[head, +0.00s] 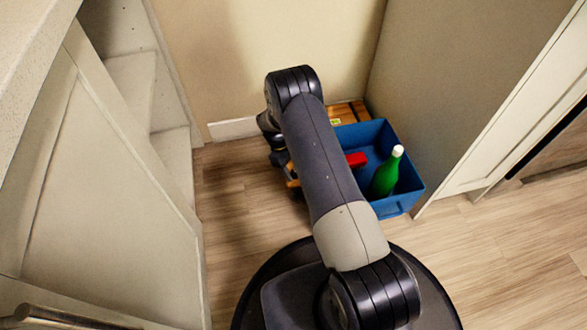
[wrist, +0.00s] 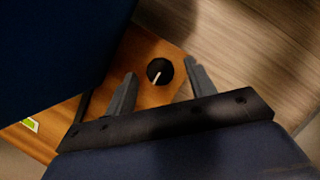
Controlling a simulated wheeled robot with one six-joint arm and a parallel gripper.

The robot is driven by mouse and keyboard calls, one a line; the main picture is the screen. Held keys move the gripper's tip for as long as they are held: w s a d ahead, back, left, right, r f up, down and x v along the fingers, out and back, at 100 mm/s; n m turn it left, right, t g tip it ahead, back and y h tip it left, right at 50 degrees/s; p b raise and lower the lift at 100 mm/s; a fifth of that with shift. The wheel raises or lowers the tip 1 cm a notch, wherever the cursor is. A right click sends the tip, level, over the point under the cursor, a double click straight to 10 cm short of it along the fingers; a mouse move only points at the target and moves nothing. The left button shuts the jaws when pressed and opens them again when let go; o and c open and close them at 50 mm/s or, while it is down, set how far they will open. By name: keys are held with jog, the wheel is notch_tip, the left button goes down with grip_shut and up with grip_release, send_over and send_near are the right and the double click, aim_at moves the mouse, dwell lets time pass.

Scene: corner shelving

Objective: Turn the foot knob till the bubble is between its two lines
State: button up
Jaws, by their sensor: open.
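The foot knob (wrist: 159,72) is round and black with a white pointer line, on an orange-brown wooden board (wrist: 150,45) in the wrist view. My gripper (wrist: 160,68) is open, with one finger to each side of the knob and a gap showing on both sides. I cannot tell how far down the fingers reach. A small yellow-green level vial (wrist: 31,124) shows at the left edge, partly cut off; its bubble and lines are too small to read. In the head view the board (head: 350,112) is partly hidden behind my arm, and the knob is hidden.
A blue crate (head: 408,193) stands on the board's right side with a green bottle (head: 384,176) and a red item (head: 356,159) in it. Its dark side (wrist: 55,45) fills the wrist view's upper left. Cabinets flank both sides; wooden floor (head: 235,215) is clear on the left.

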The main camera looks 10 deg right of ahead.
jog(key=p+v, duration=0.3)
jog(key=v, duration=0.7)
jog(key=b+x, duration=0.3)
jog(key=x, duration=0.7)
jog(key=shift+s+d+f+b, duration=0.1)
jog(key=shift+f+b, duration=0.25)
jog(key=shift+r, duration=0.1)
